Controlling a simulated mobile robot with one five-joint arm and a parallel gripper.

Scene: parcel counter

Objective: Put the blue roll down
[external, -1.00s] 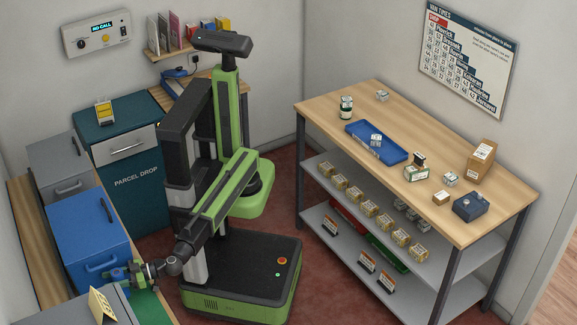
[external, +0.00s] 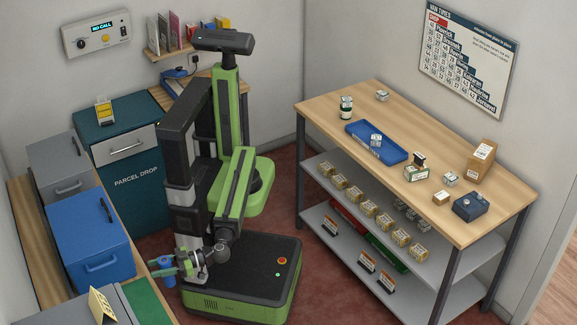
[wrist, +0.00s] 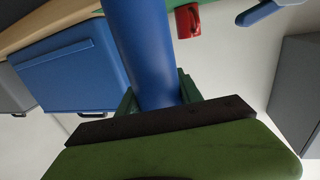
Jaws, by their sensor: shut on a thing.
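The blue roll (external: 168,270) is held in my gripper (external: 177,265), low at the left of my base in the external view. In the wrist view the roll (wrist: 146,50) runs up from between the green fingers (wrist: 155,100), which are shut on it. Its far end runs out of the top of that view. The roll appears beside the right edge of the left counter, near a green mat (external: 148,300); I cannot tell whether it touches anything.
A blue bin (external: 92,245) and grey bins (external: 62,165) stand on the left counter, with a yellow tent card (external: 102,305) in front. A teal parcel-drop cabinet (external: 137,185) stands behind. A shelved table (external: 440,140) with a blue tray (external: 362,139) is at right.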

